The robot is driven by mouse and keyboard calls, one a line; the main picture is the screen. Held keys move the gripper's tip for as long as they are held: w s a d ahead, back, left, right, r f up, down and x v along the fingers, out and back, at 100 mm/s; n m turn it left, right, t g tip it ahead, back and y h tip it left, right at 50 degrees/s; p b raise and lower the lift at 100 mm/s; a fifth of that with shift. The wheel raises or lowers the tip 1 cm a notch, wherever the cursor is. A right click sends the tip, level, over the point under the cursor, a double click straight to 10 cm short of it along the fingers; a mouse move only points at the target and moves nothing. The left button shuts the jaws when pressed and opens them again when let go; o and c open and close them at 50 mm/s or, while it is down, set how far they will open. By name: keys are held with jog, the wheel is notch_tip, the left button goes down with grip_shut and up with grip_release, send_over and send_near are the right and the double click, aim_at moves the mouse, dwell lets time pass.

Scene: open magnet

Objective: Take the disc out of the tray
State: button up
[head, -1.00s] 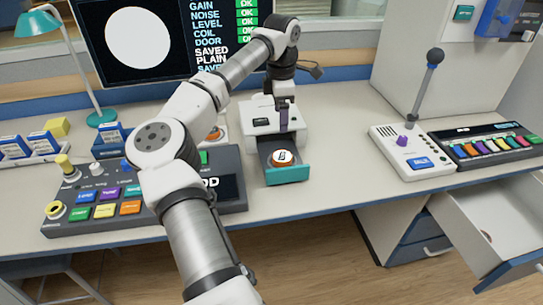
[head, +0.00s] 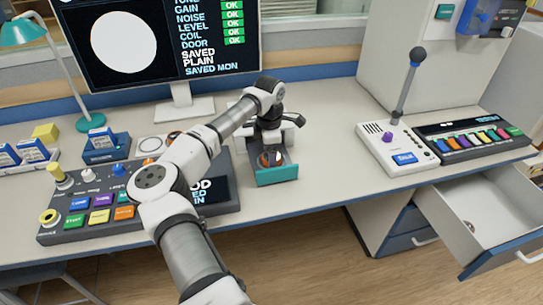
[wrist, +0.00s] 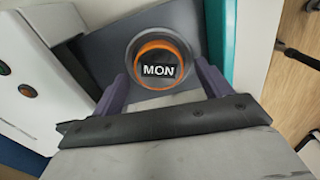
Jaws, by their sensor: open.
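The disc has an orange rim and a black label reading MON; it shows in the wrist view (wrist: 160,70) and partly in the head view (head: 269,160). It lies in the pulled-out tray (head: 277,176), which has a teal front and a dark floor. The teal front also shows in the wrist view (wrist: 221,35). My gripper (wrist: 162,76) is open over the tray, with one purple finger on each side of the disc. Whether the fingers touch it I cannot tell. In the head view my wrist hides part of the disc and the white machine behind.
A button console (head: 105,205) stands left of the tray, under my arm. A monitor (head: 160,45) stands behind. A joystick box (head: 397,148) and a coloured-key panel (head: 470,138) are to the right. An open drawer (head: 480,215) juts out at the lower right.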

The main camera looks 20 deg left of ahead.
jog(key=shift+f, duration=0.3)
jog(key=c, duration=1.2)
jog(key=shift+r, duration=0.1)
